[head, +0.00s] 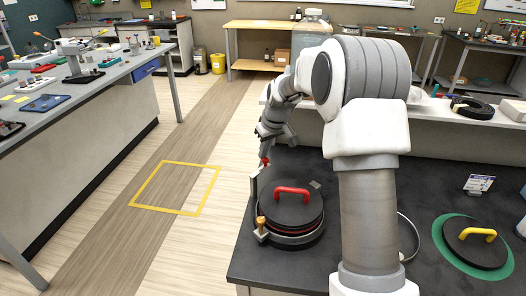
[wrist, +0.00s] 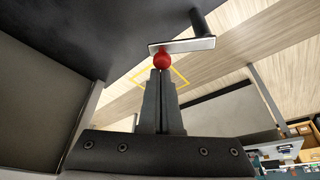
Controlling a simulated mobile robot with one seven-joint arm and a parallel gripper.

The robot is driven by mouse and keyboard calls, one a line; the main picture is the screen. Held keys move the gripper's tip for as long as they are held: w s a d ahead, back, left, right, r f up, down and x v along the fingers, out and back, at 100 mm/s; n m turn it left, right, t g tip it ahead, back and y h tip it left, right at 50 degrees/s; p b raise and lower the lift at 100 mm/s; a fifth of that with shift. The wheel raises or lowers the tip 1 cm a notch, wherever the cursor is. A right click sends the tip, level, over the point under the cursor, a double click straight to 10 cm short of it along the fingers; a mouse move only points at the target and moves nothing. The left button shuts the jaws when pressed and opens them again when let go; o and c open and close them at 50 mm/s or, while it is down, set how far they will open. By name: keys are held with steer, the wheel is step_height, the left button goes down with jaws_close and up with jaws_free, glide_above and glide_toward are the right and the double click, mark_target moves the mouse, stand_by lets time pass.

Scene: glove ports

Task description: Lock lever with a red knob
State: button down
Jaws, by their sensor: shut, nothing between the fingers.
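The red knob (wrist: 162,61) sits at one end of a flat silver lever (wrist: 185,46) in the wrist view. A dark cylindrical post (wrist: 203,22) stands at the lever's other end. My gripper (wrist: 161,75) is shut and empty, its fingertips right at the knob; I cannot tell whether they touch it. In the head view the red knob (head: 265,161) shows just below my gripper (head: 266,150), at the left of a round black port cover (head: 290,212) with a red handle (head: 292,189).
An orange-brown knob (head: 261,222) stands at the port's left front rim. A second black cover with a yellow handle (head: 478,234) lies on a green ring (head: 443,247) at right. Open floor lies left of the dark bench (head: 345,160).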

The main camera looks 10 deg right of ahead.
steer(key=s+m+h, duration=0.1)
steer(key=s+m, duration=0.1)
steer(key=m, duration=0.3)
steer(key=s+m+g+h, duration=0.1)
steer(key=s+m+h, duration=0.1)
steer(key=m, duration=0.3)
steer(key=s+m+h+b, duration=0.1)
steer(key=s+m, duration=0.2)
steer(key=m, duration=0.3)
steer(key=shift+s+d+g+h, duration=0.35)
steer(key=shift+g+h, duration=0.05)
steer(key=shift+s+a, duration=0.15)
steer(key=shift+s, duration=0.15)
steer(key=shift+a, duration=0.1)
stand_by(0.4)
steer(key=p+v, duration=0.1)
steer(key=v, duration=1.6)
steer(key=shift+r, duration=0.2)
steer(key=shift+s, duration=0.15)
